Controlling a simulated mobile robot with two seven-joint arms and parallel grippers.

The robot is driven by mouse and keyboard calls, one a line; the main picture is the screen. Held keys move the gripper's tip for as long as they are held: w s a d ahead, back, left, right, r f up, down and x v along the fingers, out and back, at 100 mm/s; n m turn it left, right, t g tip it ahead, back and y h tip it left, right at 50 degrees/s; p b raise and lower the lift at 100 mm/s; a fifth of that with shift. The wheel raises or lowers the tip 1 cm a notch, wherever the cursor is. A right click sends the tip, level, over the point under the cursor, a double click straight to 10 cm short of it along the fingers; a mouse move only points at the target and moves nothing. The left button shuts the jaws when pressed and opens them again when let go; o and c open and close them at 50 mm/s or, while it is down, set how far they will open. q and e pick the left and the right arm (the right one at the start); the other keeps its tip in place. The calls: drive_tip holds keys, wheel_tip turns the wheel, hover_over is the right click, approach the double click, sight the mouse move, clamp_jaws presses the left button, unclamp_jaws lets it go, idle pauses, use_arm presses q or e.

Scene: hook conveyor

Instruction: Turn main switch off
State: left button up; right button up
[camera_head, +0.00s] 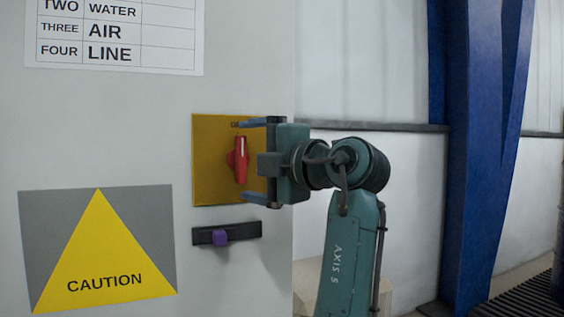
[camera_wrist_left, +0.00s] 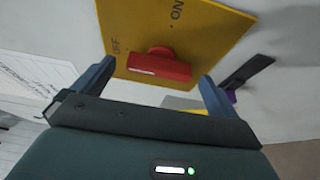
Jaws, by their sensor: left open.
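The main switch has a red handle (camera_head: 238,160) on a yellow plate (camera_head: 210,180). The handle stands about upright, and its pale mark is on the upper part. In the left wrist view the red handle (camera_wrist_left: 160,66) has its pale mark at the left end, on the side of the OFF label; the ON label is at upper right. My left gripper (camera_head: 272,162) is open at the plate's right side, one finger above and one below the handle's level. In the wrist view the left gripper (camera_wrist_left: 155,85) has the handle between its fingers, not clamped. My right gripper is not in view.
A black slotted bar with a purple knob (camera_head: 220,238) sits just below the plate. A caution sign (camera_head: 60,230) and a word chart (camera_head: 115,35) are on the same grey panel. A blue pillar (camera_head: 485,150) stands at the right.

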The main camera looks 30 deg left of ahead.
use_arm(q)
drive_tip(key=v, duration=1.1)
drive_tip(key=shift+d, duration=0.2)
drive_tip(key=shift+s+r, duration=0.1)
